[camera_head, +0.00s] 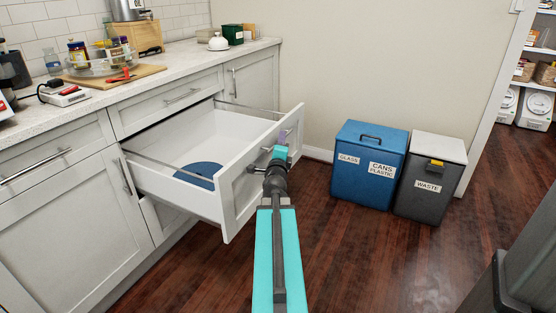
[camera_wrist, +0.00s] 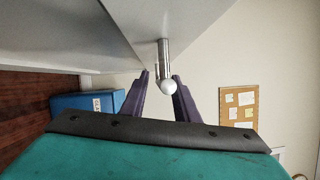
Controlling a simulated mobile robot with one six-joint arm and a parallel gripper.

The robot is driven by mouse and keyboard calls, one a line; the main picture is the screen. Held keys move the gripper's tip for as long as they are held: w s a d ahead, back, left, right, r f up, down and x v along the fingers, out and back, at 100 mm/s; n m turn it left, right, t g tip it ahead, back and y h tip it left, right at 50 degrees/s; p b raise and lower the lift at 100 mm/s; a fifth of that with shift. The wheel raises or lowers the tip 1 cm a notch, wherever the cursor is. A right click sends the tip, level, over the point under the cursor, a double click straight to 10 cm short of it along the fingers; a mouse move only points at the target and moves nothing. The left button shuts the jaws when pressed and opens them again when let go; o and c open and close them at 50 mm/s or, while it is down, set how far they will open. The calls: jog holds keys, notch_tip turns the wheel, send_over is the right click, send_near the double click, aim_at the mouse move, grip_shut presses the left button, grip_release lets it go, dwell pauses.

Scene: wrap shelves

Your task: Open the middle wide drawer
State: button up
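The wide middle drawer (camera_head: 238,195) is pulled far out of the counter in the head view. Its white box is open on top, and a round blue item (camera_head: 200,175) lies inside. My gripper (camera_head: 283,136) is at the outside of the drawer front, partly covering its metal handle (camera_head: 254,169). In the wrist view, my gripper's two dark purple fingers (camera_wrist: 161,76) stand apart. The handle (camera_wrist: 165,60) shows its rounded end between them, with a visible gap on the left side. Contact with the right finger cannot be told.
A blue recycling bin (camera_head: 365,170) and a grey waste bin (camera_head: 430,180) stand by the wall, right of the drawer. A closed shallow drawer (camera_head: 165,100) sits above it. The counter (camera_head: 200,55) holds jars and a board. Wooden floor (camera_head: 350,250) is clear in front.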

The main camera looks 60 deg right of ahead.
jog(key=shift+p+v, duration=0.9)
jog(key=shift+p, duration=0.1)
jog(key=shift+s+p, duration=0.2)
jog(key=shift+p, duration=0.7)
jog(key=p, duration=0.4)
jog(key=shift+s+a+g, duration=0.2)
jog(key=shift+s+g, duration=0.05)
jog(key=shift+g, duration=0.05)
jog(key=p, duration=0.3)
jog(key=shift+s+a, duration=0.1)
jog(key=shift+a, duration=0.15)
jog(key=a+p, duration=0.1)
jog(key=p, duration=0.4)
jog(key=shift+a, duration=0.3)
